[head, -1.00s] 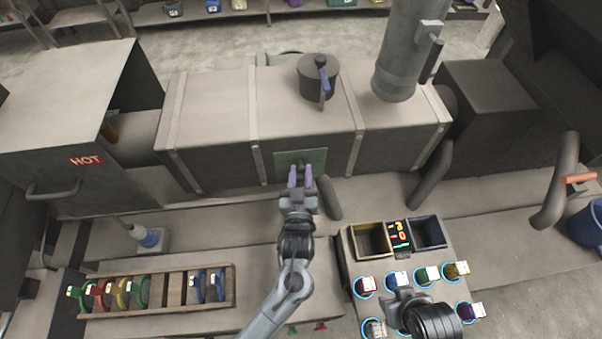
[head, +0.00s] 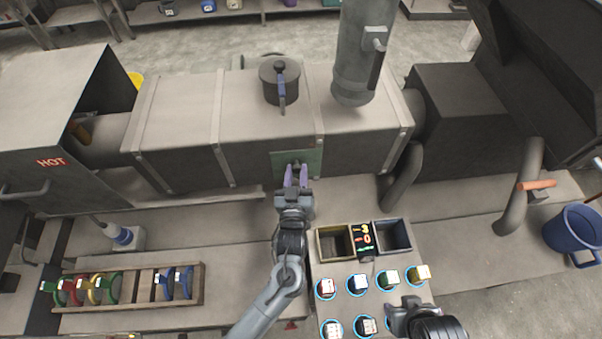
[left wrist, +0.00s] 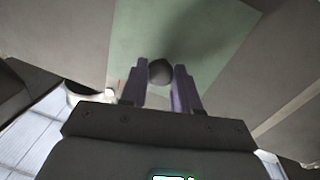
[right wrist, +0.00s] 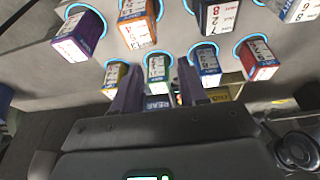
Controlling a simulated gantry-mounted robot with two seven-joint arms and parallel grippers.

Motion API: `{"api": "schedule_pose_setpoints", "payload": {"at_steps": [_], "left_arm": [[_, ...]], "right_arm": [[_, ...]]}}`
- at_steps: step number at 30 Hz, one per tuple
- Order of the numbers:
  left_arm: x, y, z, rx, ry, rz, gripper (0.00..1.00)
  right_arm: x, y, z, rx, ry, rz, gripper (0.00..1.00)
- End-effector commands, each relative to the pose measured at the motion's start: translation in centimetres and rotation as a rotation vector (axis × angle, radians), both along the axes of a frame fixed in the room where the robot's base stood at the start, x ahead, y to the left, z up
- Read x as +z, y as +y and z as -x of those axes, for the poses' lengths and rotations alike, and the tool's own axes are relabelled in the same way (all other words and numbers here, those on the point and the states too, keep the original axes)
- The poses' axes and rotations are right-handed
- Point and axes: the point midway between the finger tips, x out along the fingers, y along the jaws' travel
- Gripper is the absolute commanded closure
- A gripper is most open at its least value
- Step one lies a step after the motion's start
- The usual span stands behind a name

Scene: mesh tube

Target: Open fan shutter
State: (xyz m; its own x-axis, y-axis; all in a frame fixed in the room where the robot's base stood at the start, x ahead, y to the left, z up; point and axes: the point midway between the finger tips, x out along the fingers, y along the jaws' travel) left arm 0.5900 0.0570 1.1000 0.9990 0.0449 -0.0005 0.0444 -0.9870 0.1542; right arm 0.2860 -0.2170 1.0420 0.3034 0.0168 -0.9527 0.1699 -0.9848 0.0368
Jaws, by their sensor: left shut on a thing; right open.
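The fan shutter is a green plate (head: 311,160) on the front face of the long grey duct box (head: 260,150). It reaches to the metal strap on its right. A small dark round knob (left wrist: 160,71) sticks out of the green plate (left wrist: 185,30) in the left wrist view. My left gripper (head: 297,174) is at the plate. Its purple fingers (left wrist: 160,88) stand on both sides of the knob and are shut on it. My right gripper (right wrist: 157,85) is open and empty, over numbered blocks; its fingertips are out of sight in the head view.
A lidded pot (head: 275,88) stands on the duct box, left of a vertical pipe (head: 362,60). A block panel (head: 345,268) with two bins is at lower right. A rack of coloured rings (head: 130,285) lies at lower left. A blue bucket (head: 573,230) stands far right.

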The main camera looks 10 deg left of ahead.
Motion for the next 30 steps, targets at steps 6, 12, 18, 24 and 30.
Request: {"api": "schedule_pose_setpoints", "payload": {"at_steps": [6, 12, 18, 24, 30], "left_arm": [[0.0, 0.0, 0.0, 0.001, -0.001, -0.002, 1.0], [0.0, 0.0, 0.0, 0.002, -0.001, -0.002, 0.45], [0.0, 0.0, 0.0, 0.001, -0.001, -0.002, 0.44], [-0.1, 0.0, 0.5, 0.001, 0.0, -0.001, 0.44], [-0.2, -0.1, 3.0, 0.002, 0.001, -0.001, 0.44]], "right_arm": [[0.0, 0.3, 0.0, -0.005, 0.0, -0.009, 0.57], [0.1, 0.2, -0.1, -0.006, -0.001, -0.008, 0.57], [0.1, 0.2, -0.1, -0.007, -0.002, -0.009, 0.57], [0.0, 0.1, -0.1, -0.006, -0.002, -0.008, 0.57], [-0.2, 0.0, -0.1, -0.004, -0.004, -0.003, 0.57]]}}
